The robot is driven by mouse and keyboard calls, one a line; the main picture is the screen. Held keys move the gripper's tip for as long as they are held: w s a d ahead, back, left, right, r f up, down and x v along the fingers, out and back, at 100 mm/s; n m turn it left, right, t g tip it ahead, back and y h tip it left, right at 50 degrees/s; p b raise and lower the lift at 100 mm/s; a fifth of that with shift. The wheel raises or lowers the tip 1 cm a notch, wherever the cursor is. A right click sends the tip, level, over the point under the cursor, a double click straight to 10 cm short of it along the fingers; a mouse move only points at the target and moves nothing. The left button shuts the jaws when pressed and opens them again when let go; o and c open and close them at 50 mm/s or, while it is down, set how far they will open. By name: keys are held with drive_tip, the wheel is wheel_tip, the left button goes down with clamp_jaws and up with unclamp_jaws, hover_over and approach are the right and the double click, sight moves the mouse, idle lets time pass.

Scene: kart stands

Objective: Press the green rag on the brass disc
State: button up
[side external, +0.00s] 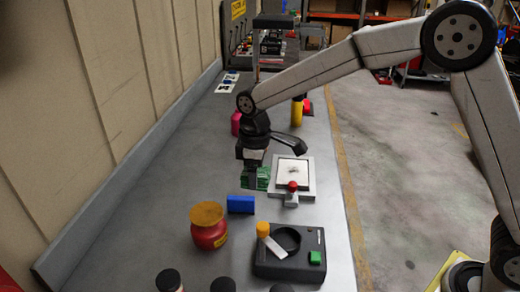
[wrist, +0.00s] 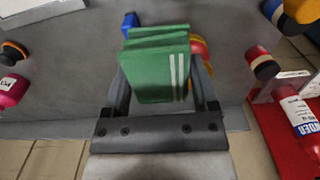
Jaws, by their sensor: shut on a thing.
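My gripper (side external: 255,168) is shut on the green rag (side external: 262,180), a folded, layered green pad. In the wrist view the rag (wrist: 157,68) sits between the two fingers, with two pale stripes near its right edge. In the side view the rag is behind the blue block and left of the white square plate; whether it touches the bench I cannot tell. A flat brass-coloured disc (side external: 207,213) forms the top of a red jar, nearer the camera and left of the rag. The rag and disc are apart. In the wrist view the rag hides part of a red and yellow thing.
A blue block (side external: 240,204) stands between rag and jar. A white square plate (side external: 306,165) with a red-knobbed part lies right of the gripper. A black box (side external: 300,264) with a round recess and green button is at front right. Black-topped items line the front. The left bench is clear.

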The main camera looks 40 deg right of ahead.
approach(206, 213)
drive_tip(key=shift+s+r, duration=0.1)
drive_tip(key=shift+f, duration=0.2)
idle(0.3)
drive_tip(key=shift+f, duration=2.8)
drive_tip(key=shift+f, duration=1.25)
idle(1.9)
drive_tip(key=shift+r, duration=3.6)
